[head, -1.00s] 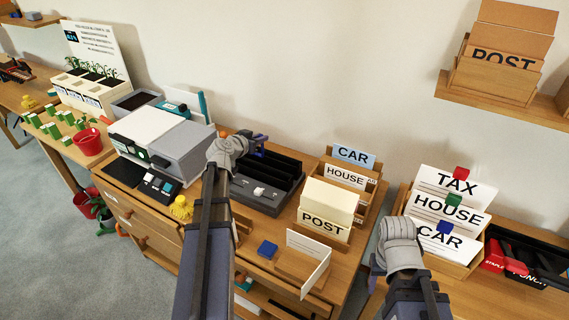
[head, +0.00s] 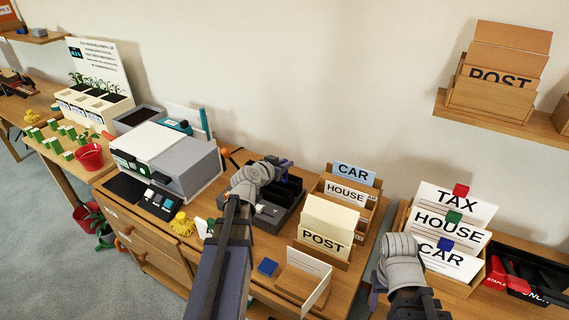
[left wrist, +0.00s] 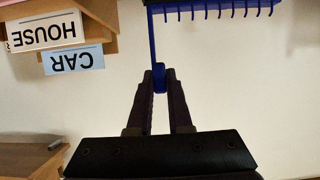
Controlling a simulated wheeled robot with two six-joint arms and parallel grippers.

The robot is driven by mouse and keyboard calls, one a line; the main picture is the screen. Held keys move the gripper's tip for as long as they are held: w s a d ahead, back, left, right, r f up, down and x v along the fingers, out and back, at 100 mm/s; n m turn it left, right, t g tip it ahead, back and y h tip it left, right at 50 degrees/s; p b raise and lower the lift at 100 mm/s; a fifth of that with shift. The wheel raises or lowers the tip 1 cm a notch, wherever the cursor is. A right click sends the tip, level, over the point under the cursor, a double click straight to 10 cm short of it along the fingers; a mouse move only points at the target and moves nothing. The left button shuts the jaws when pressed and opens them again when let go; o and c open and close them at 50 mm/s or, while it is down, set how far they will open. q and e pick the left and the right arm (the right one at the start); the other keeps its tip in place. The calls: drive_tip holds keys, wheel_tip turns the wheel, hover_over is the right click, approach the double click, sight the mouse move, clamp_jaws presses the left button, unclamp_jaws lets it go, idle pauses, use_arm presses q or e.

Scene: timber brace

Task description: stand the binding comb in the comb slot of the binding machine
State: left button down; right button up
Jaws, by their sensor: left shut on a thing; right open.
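The blue binding comb (left wrist: 215,8) shows at the top of the left wrist view, its teeth pointing to the picture's bottom. My left gripper (left wrist: 159,80) is shut on its blue handle. In the head view the left gripper (head: 277,161) and a small blue part of the comb (head: 287,163) are over the back of a dark grey slotted unit (head: 266,213), which seems to be the binding machine. My arm covers part of this unit, and I cannot make out the comb slot. My right gripper (head: 376,290) is open, low in front of the right-hand desk, its fingers mostly hidden.
A white and grey machine (head: 190,160) stands left of the slotted unit. A card box marked POST (head: 325,243) and a holder with CAR and HOUSE cards (head: 350,185) stand to its right. A yellow figure (head: 181,224) and a blue block (head: 267,267) are near the front.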

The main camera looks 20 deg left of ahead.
sight(284, 182)
use_arm(q)
drive_tip(key=shift+f, duration=0.1)
drive_tip(key=shift+f+b, duration=2.3)
drive_tip(key=shift+b, duration=0.1)
drive_tip(key=shift+f, duration=0.2)
drive_tip(key=shift+f+b, duration=2.75)
drive_tip(key=shift+b, duration=0.15)
drive_tip(key=shift+c, duration=1.4)
unclamp_jaws()
drive_tip(key=shift+r, duration=0.1)
